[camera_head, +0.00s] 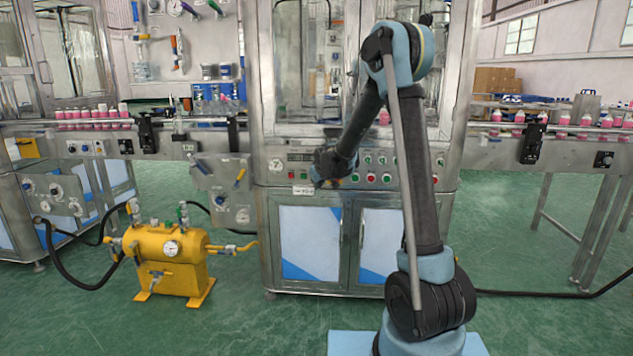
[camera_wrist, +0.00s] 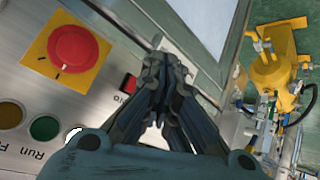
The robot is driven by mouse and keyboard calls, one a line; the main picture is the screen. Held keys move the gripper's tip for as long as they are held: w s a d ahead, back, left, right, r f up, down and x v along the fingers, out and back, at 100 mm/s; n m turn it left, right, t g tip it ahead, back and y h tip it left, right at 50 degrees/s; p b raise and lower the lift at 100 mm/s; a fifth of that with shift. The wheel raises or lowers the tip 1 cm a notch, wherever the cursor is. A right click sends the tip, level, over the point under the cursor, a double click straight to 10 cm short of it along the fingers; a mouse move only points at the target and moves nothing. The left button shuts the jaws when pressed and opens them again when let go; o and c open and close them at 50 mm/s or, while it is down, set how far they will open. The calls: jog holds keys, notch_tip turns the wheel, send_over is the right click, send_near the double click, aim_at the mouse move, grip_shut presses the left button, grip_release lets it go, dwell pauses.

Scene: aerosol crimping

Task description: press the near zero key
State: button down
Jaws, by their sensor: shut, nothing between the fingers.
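A small red key (camera_wrist: 129,84) sits on the machine's metal panel in the wrist view, with a partly hidden label beside it that I cannot read in full. My gripper (camera_wrist: 165,62) is shut and empty, its fingertips just right of that key. I cannot tell whether they touch the panel or the key. In the head view my gripper (camera_head: 318,182) is at the left part of the front panel, next to a small white label plate (camera_head: 303,190). The gripper hides the key there.
A large red knob on a yellow square (camera_wrist: 75,50) is near the fingers. Green (camera_wrist: 45,128) and amber (camera_wrist: 10,115) buttons lie below it, with "Run" lettering. A yellow tank (camera_head: 170,255) stands on the floor at left. Conveyors with pink bottles (camera_head: 95,118) flank the machine.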

jog(key=s, duration=0.3)
jog(key=shift+s, duration=0.3)
dwell(0.3)
jog(key=s+d+r+m+g+h, duration=0.1)
jog(key=s+d+r+m+g, duration=0.15)
jog(key=s+d, duration=0.8)
jog(key=s+d+r+m+g+h, duration=0.1)
jog(key=s+d+r, duration=0.3)
jog(key=s+d, duration=0.65)
jog(key=s+d+f+m+g, duration=0.1)
jog(key=s+d+f, duration=0.1)
jog(key=s, duration=0.7)
jog(key=s+d+f+m+g, duration=0.1)
jog(key=s+d+f, duration=0.1)
jog(key=s, duration=0.8)
jog(key=s+d+f+m+g, duration=0.1)
jog(key=s+f, duration=0.3)
jog(key=s, duration=0.6)
jog(key=shift+s+d+f+h, duration=0.2)
jog(key=shift+d+f+h, duration=0.1)
jog(key=shift+d, duration=0.1)
jog(key=shift+w+m, duration=0.1)
jog(key=shift+m, duration=0.15)
